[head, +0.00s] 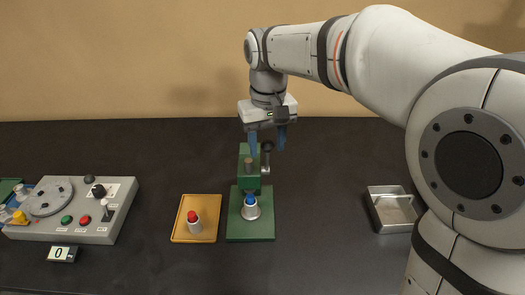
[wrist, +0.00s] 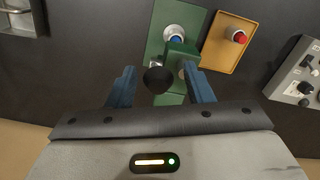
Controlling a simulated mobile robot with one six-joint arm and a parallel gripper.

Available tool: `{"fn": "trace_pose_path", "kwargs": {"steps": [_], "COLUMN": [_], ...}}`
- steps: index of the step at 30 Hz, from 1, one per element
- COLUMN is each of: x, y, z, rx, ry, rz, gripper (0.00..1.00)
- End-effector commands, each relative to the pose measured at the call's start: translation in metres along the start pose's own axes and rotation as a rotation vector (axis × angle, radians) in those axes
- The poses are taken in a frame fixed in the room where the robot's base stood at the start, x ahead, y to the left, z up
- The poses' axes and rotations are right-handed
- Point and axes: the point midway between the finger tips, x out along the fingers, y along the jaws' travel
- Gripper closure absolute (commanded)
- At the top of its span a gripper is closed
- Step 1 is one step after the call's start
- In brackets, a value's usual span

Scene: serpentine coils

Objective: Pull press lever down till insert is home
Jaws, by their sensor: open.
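The green press (head: 238,218) stands on the dark table, and its green base also shows in the wrist view (wrist: 155,40). A metal cup with a blue insert (head: 250,200) sits on its base under the ram (head: 248,165); the insert appears in the wrist view (wrist: 175,39). The press lever has a dark round knob (head: 267,146) at its raised end, to the right of the press head. My gripper (head: 268,141) is open, with blue fingers pointing down. In the wrist view the knob (wrist: 157,80) lies between the fingers of my gripper (wrist: 159,69), with gaps on both sides.
An orange tray (head: 207,233) left of the press holds a metal cup with a red top (head: 193,220). A grey control panel (head: 85,234) with knobs and buttons stands farther left, with a small display (head: 62,254) in front. A metal bin (head: 393,216) is at right.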

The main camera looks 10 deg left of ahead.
Motion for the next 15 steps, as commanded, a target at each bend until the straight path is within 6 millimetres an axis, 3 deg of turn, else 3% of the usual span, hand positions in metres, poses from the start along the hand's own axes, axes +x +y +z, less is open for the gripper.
{"fn": "trace_pose_path", "kwargs": {"steps": [6,15], "x": [0.027,0.034], "y": [0.001,0.001], "z": [0.0,0.0], "rx": [0.001,0.001], "ry": [-0.002,0.001], "rz": [0.0,0.0], "gripper": [0.53,0.53]}}
